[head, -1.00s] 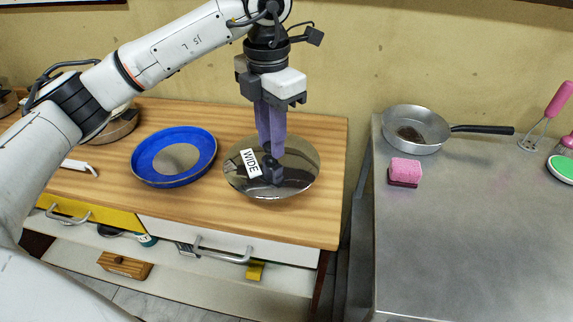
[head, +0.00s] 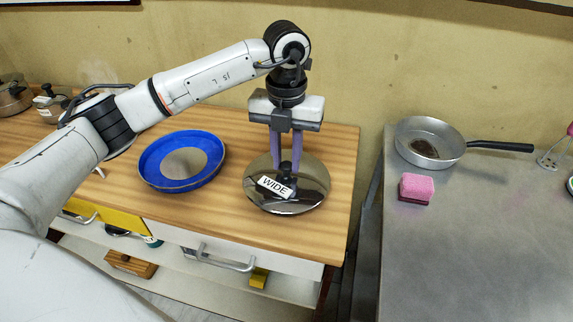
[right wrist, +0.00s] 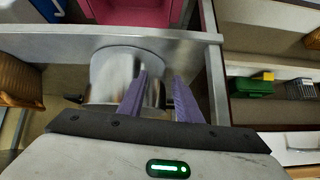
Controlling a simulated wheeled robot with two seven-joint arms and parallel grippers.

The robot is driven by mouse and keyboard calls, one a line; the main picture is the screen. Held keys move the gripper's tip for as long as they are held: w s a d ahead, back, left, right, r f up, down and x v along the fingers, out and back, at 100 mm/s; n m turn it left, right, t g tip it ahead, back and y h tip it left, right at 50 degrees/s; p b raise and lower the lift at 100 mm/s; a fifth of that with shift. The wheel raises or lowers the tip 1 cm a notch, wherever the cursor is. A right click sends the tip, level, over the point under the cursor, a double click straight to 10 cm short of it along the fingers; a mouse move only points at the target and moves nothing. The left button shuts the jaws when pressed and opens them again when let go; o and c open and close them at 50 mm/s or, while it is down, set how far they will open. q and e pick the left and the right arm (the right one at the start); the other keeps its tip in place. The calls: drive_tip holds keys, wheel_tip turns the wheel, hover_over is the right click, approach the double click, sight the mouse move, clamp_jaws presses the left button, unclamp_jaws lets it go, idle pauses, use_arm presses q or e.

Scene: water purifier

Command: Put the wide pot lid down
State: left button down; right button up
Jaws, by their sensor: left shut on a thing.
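The wide pot lid (head: 315,178) is a round, shiny steel disc with a black knob and a white "WIDE" label (head: 274,187). It lies near the right end of the wooden counter in the head view, looking flat; I cannot tell whether it fully touches the wood. My left gripper (head: 287,165) points down from above and is shut on the lid's knob. My right gripper (right wrist: 160,80) shows only in the right wrist view, with its purple fingers apart. A steel pot (right wrist: 112,70) with dark handles lies beyond and partly behind those fingers.
A blue round pan (head: 150,160) stands left of the lid on the wooden counter (head: 235,222). Across a gap, the metal counter (head: 470,250) holds a frying pan (head: 428,140) and a pink sponge (head: 417,187). More pots (head: 14,97) stand at far left.

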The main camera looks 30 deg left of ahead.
sight(286, 164)
use_arm(q)
drive_tip(key=shift+f, duration=1.1)
drive_tip(key=c, duration=1.5)
unclamp_jaws()
drive_tip(key=shift+f, duration=0.15)
drive_tip(key=shift+c, duration=0.2)
wheel_tip(286, 164, up, 12)
